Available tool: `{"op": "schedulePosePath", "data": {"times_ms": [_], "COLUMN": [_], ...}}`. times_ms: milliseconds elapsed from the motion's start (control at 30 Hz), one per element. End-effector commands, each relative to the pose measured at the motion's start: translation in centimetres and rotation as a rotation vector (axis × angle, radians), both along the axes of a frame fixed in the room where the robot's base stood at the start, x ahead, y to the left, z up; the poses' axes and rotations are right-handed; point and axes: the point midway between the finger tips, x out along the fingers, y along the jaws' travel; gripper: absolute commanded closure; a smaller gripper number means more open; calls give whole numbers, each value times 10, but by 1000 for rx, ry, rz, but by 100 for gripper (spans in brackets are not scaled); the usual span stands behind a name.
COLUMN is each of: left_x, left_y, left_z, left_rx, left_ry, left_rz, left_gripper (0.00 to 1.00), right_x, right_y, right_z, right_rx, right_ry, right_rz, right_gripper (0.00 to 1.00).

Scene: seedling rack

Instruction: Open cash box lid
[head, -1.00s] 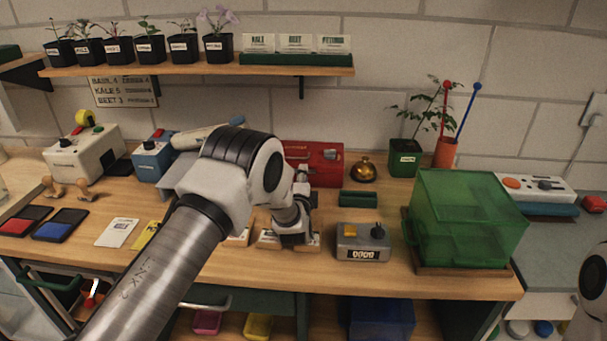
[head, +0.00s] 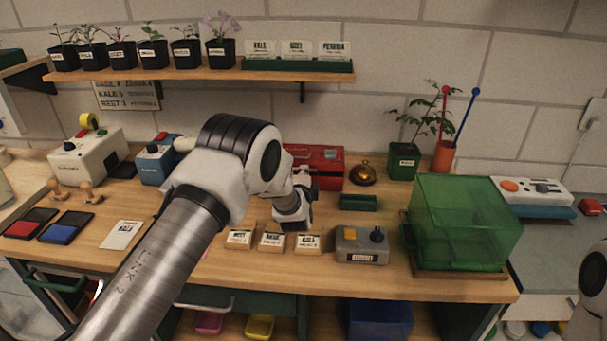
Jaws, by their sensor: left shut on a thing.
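The red cash box (head: 328,158) stands at the back of the wooden bench, and its lid looks closed. My left arm reaches across from the lower left and covers the box's left part. My left gripper (head: 304,182) is at the front of the cash box, low on its left side. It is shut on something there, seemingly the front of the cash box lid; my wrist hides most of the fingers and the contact. Only a white part of my right arm shows at the right edge; the right gripper is out of view.
A brass bell (head: 363,174) and a small green tray (head: 358,202) are right of the cash box. A green translucent bin (head: 465,225) is further right. A plant shelf (head: 200,73) hangs above.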

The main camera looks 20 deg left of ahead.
Motion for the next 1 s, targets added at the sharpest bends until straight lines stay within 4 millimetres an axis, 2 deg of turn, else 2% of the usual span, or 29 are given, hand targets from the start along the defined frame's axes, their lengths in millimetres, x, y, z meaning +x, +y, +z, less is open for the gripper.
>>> {"op": "schedulePosePath", "data": {"times_ms": [33, 100, 300, 400, 700, 1000], "left_x": [2, 4, 12, 16, 30, 35], "left_y": [1, 1, 3, 5, 9, 10], "left_z": [17, 27, 53, 60, 81, 86], "left_rx": [-8, -22, -64, -72, -70, -70], "left_ry": [22, 68, 215, 247, 242, 242], "left_rz": [1, 0, -1, -1, 0, 1], "left_gripper": [100, 100, 100, 100, 100, 100], "right_x": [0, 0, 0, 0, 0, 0], "right_y": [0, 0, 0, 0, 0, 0], "right_z": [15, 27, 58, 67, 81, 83], "right_rx": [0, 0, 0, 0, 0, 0], "right_ry": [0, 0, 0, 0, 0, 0], "right_rz": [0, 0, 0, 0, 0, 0], "right_gripper": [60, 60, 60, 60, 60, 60]}}
